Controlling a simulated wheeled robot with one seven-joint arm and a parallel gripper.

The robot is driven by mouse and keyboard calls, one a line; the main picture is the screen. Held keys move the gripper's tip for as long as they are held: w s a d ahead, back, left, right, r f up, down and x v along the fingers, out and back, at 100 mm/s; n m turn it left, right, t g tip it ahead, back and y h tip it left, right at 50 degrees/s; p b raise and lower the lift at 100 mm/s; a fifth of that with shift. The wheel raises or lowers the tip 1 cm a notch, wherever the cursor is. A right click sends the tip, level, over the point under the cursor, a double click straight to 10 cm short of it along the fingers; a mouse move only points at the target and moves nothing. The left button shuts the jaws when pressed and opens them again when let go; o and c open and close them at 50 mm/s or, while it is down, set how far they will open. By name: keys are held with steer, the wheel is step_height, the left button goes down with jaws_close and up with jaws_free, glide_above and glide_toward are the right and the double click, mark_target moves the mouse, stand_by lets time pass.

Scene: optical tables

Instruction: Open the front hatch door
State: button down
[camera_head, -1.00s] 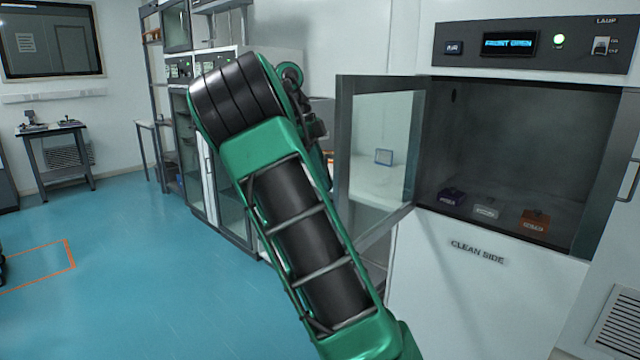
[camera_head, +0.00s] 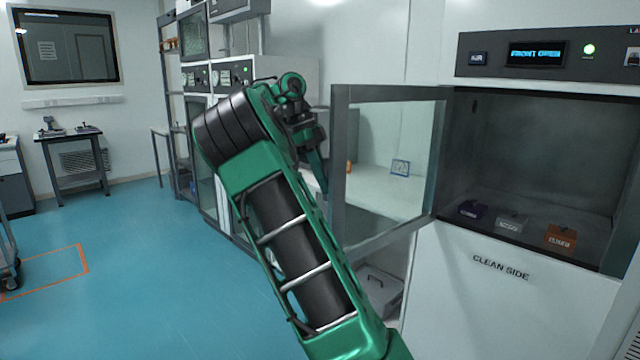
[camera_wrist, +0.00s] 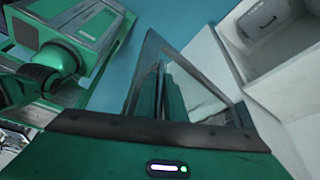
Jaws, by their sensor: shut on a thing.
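The front hatch door (camera_head: 338,150) is a glass pane in a dark grey frame. It stands swung wide open to the left of the dark hatch opening, hinged at the opening's left side. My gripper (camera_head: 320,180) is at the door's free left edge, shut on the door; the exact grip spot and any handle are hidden. The wrist view shows the door frame (camera_wrist: 150,60) slanting past my green gripper fingers (camera_wrist: 167,92). The display (camera_head: 536,53) above the opening seems to read "FRONT OPEN", with a green light beside it.
A purple block (camera_head: 470,209), a grey block (camera_head: 511,223) and an orange block (camera_head: 561,237) sit inside the chamber. The panel below reads "CLEAN SIDE". Cabinets (camera_head: 225,90) stand behind my arm. The blue floor (camera_head: 130,290) at left is largely clear.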

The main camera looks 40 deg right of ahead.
steer(key=shift+s+d, duration=0.25)
steer(key=shift+d, duration=0.05)
steer(key=c, duration=1.8)
jaws_free()
steer(key=shift+d, duration=0.15)
steer(key=shift+c, duration=0.2)
steer(key=shift+w+a, duration=0.1)
steer(key=shift+a, duration=0.15)
steer(key=v, duration=1)
steer(key=shift+w+r, duration=0.3)
steer(key=shift+w, duration=0.05)
steer(key=shift+a, duration=0.15)
